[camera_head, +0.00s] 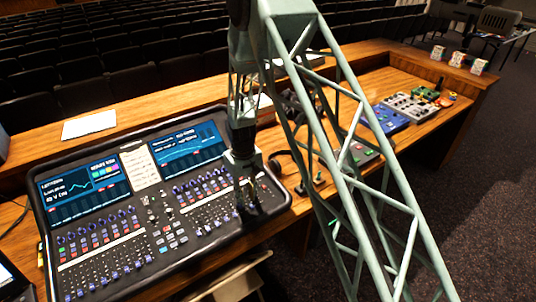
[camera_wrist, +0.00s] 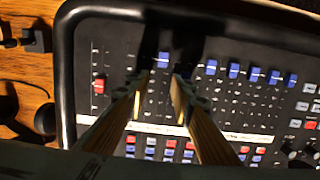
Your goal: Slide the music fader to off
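The mixing desk (camera_head: 150,215) lies on the wooden counter with rows of faders along its lower part. In the wrist view its panel (camera_wrist: 235,108) fills most of the picture, with a row of blue fader caps and one red cap (camera_wrist: 98,86) at the left. No readable label shows which is the music fader. My gripper (camera_wrist: 162,82) is open and points at the panel. A blue fader cap (camera_wrist: 163,60) shows between and just beyond its fingertips; I cannot tell whether they touch it. In the head view my gripper (camera_head: 250,205) is over the desk's right end, its tips hard to make out.
Blue boxes (camera_head: 385,118) and a grey control box (camera_head: 410,106) stand on the counter to the right. Dark seats fill the background.

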